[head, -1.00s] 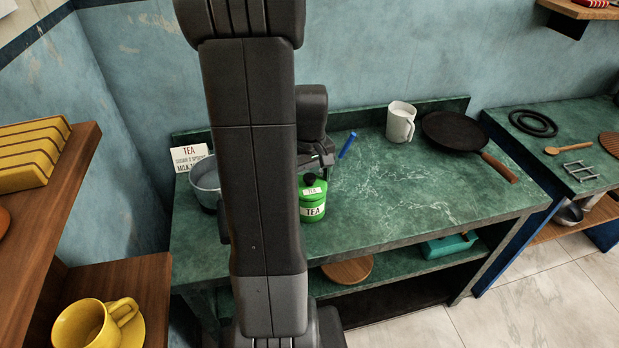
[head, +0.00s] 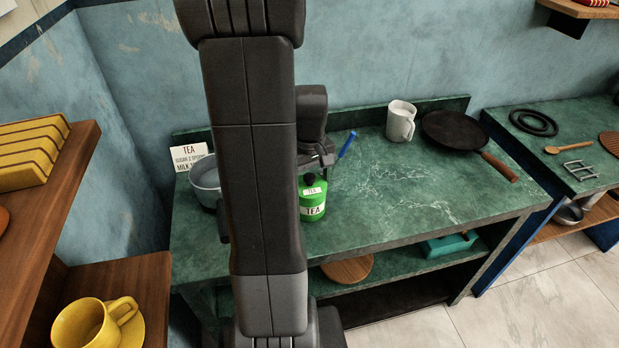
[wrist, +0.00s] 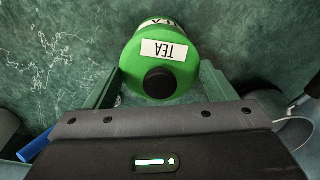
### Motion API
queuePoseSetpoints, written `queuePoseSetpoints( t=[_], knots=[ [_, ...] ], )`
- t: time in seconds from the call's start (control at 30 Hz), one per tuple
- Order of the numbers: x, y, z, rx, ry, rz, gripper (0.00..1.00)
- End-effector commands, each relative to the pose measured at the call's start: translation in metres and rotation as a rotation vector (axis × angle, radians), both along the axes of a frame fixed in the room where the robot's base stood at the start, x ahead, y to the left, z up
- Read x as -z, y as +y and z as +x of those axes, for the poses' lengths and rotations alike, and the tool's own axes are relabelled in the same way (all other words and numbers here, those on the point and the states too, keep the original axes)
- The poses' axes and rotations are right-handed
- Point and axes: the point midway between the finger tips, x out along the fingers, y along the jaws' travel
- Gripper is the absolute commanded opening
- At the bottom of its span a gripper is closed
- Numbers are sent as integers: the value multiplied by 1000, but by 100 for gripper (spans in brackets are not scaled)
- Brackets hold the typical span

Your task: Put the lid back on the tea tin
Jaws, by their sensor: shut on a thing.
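The green tea tin (head: 312,212) with a white TEA label stands on the green worktop, just right of my arm. Its green lid (head: 314,188), with a small TEA label and a black knob, is at the top of the tin. In the wrist view, the lid (wrist: 183,72) lies between my gripper's fingers (wrist: 160,78), with part of the tin (wrist: 158,22) behind it. My gripper is shut on the lid. I cannot tell whether the lid is fully seated or slightly above the rim. My arm hides part of the gripper in the head view.
A grey pot (head: 205,184) and a TEA note card (head: 190,158) are left of my arm. A blue-handled tool (head: 346,145) is close behind the gripper. A white jug (head: 401,121) and a black pan (head: 455,132) stand back right. The worktop's front right is clear.

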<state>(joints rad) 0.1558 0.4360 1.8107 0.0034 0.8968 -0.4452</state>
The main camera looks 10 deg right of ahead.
Motion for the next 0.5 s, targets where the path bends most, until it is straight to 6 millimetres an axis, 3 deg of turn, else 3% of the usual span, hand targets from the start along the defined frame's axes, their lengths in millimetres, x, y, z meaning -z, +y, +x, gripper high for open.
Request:
queuePoseSetpoints(
  t=[0.4,0.43,0.5],
  knots=[
    [0,0,0,0,0,0,56],
    [0,0,0,0,0,0,80],
    [0,0,0,0,0,0,93]
  ],
)
